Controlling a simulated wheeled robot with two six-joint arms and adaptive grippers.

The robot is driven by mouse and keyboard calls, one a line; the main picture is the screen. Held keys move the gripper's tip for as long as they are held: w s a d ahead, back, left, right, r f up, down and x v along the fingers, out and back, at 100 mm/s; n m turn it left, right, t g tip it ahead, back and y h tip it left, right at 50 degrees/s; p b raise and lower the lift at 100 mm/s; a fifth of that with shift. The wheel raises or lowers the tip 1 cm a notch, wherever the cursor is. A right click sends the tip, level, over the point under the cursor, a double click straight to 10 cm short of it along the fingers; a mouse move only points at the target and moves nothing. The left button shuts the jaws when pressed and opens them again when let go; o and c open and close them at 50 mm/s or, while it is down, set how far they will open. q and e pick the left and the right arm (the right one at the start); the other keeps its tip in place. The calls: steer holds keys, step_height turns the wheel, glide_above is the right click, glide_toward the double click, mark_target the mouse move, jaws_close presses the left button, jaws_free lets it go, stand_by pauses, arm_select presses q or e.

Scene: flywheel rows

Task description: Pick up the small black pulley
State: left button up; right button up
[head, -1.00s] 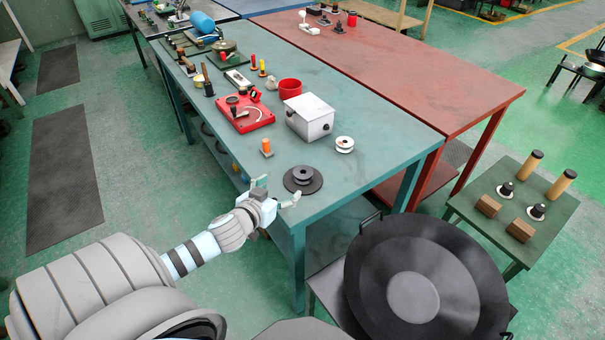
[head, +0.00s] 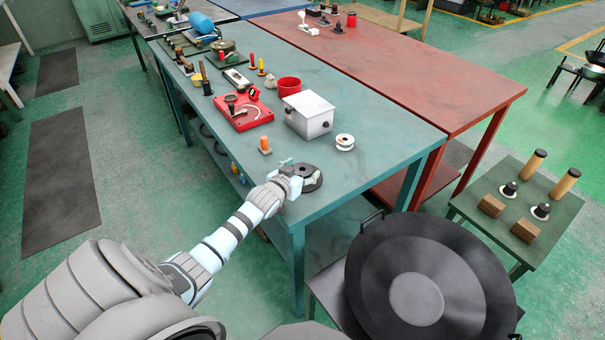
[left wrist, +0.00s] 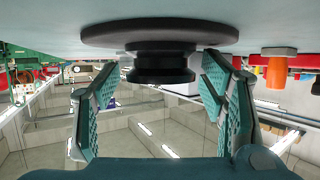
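The small black pulley (head: 306,170) sits on a wider flat dark disc (head: 319,184) near the front corner of the teal table. My left gripper (head: 303,177) is at the pulley in the head view and partly covers it. The left wrist view looks inverted: the pulley (left wrist: 160,66) shows below the dark disc (left wrist: 160,33). There my left gripper (left wrist: 160,82) is open, with one textured finger to each side of the pulley and visible gaps between. The pulley lies at or just beyond the fingertips. My right gripper is not in view.
A large black wheel (head: 470,275) stands at the front right.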

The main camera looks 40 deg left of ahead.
arm_select(q)
steer(key=c, duration=1)
steer(key=shift+c, duration=0.9)
steer(key=shift+r, duration=0.15)
